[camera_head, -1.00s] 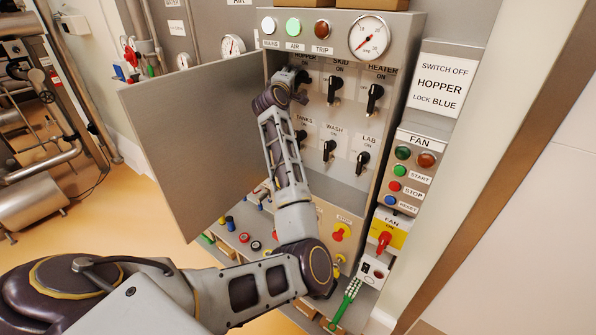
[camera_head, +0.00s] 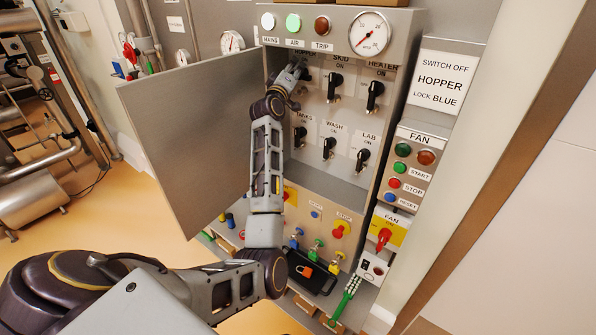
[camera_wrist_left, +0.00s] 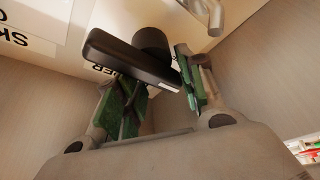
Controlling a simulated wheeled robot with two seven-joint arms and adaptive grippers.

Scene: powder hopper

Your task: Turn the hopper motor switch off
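The hopper motor switch is at the top left of the panel in the head view, mostly hidden by my left gripper (camera_head: 297,71). Its black handle (camera_wrist_left: 128,60) shows close up in the left wrist view, slanted across the picture. My left gripper's green-padded fingers (camera_wrist_left: 152,82) are apart, one on each side of the handle. The right finger is very near or touching the handle; I cannot tell which. The skid switch (camera_head: 334,86) and heater switch (camera_head: 374,95) stand to the right. My right gripper is not in view.
The open cabinet door (camera_head: 205,140) stands left of my forearm. Tanks (camera_head: 300,137), wash (camera_head: 329,147) and lab (camera_head: 362,159) switches are below. A sign (camera_head: 443,84) reads "Switch off hopper, lock blue". A black tray (camera_head: 310,272) holds a red-orange padlock (camera_head: 304,271).

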